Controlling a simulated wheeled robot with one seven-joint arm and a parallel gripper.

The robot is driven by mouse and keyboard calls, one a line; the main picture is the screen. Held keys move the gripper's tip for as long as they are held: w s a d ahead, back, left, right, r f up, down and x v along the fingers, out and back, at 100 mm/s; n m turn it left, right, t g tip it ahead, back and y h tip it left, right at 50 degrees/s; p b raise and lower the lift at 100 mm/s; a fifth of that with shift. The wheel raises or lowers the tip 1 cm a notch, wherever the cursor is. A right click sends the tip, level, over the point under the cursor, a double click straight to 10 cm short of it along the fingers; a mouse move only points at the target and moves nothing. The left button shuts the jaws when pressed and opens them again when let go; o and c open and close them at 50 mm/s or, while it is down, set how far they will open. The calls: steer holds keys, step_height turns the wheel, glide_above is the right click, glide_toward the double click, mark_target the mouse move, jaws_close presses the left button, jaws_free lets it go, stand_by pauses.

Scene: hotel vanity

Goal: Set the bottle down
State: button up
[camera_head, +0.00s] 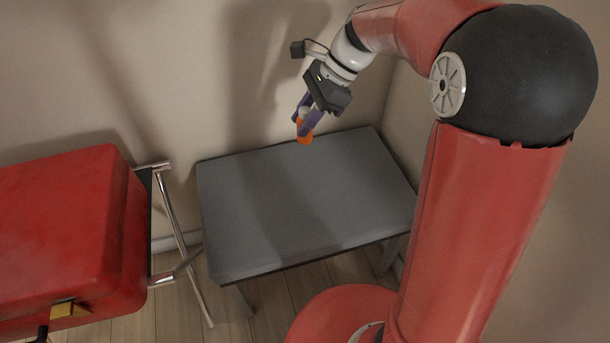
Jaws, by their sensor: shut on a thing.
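My gripper (304,118) is near the top middle of the head view, above the far edge of the grey table (250,215). Its purple fingers are shut on a small orange bottle (304,139) with a whitish top between them. The bottle's lower part shows below the fingers; the rest is partly hidden by them. The bottle appears to be held above the table's back edge, near the wall. I cannot tell the exact gap between bottle and tabletop. The tabletop is flat and bare.
A red suitcase-like box (65,235) lies on a chrome-legged rack (178,218) to the left of the table. Beige walls (150,80) stand close behind and to the right of the table. The whole tabletop is free. Wooden floor (285,300) shows below.

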step_height(320, 180, down, 17)
steer(key=shift+f+b, duration=0.1)
steer(key=shift+b, duration=0.6)
steer(key=shift+f, duration=0.15)
steer(key=o, duration=1)
